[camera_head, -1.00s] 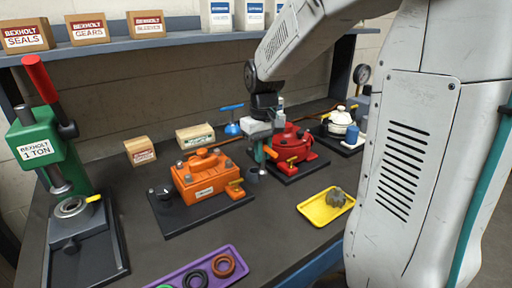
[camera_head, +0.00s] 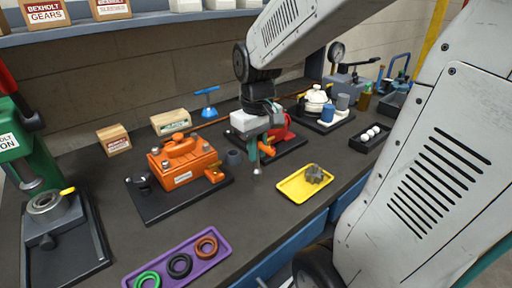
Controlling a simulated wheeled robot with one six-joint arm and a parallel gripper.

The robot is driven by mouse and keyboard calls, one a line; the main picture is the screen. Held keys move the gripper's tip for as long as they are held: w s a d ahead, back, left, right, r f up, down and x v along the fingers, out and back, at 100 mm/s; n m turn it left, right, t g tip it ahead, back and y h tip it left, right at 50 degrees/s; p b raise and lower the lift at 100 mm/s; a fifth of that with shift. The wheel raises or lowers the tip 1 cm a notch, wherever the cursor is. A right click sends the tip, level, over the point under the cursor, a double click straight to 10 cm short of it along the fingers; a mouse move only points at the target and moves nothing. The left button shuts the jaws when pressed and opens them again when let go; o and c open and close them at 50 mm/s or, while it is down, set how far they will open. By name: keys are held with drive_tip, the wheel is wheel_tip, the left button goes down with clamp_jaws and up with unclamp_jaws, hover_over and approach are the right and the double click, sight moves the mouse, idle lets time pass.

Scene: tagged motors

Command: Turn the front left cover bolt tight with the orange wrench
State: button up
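The orange motor (camera_head: 184,168) sits on a black plate (camera_head: 160,207) left of centre, with grey bolts on its cover. The front left bolt is too small to judge how tight it is. My gripper (camera_head: 258,152) hangs right of this motor, in front of the red motor (camera_head: 283,130). Its teal fingers appear shut on the orange wrench (camera_head: 268,150), whose orange handle sticks out to the right. A silver tip points down below the fingers, apart from the orange motor. The fingers hide part of the wrench.
A yellow tray (camera_head: 290,194) holds a grey part. A purple tray (camera_head: 208,265) holds rings. A green press (camera_head: 40,155) is at left. A blue T-handled tool (camera_head: 207,101) stands behind.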

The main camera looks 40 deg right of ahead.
clamp_jaws()
drive_tip(key=shift+w, duration=0.15)
drive_tip(key=w+a+r+m, duration=0.4)
drive_tip(key=w+a+r, duration=0.1)
drive_tip(key=w+a, duration=0.35)
drive_tip(key=w+a+r+m, duration=0.45)
drive_tip(key=w+a, duration=0.25)
drive_tip(key=a, duration=0.2)
wheel_tip(320, 180, down, 3)
drive_tip(key=n, duration=2.8)
drive_tip(key=shift+s+a+f, duration=0.1)
drive_tip(key=shift+s+f, duration=0.05)
drive_tip(key=shift+f, duration=0.05)
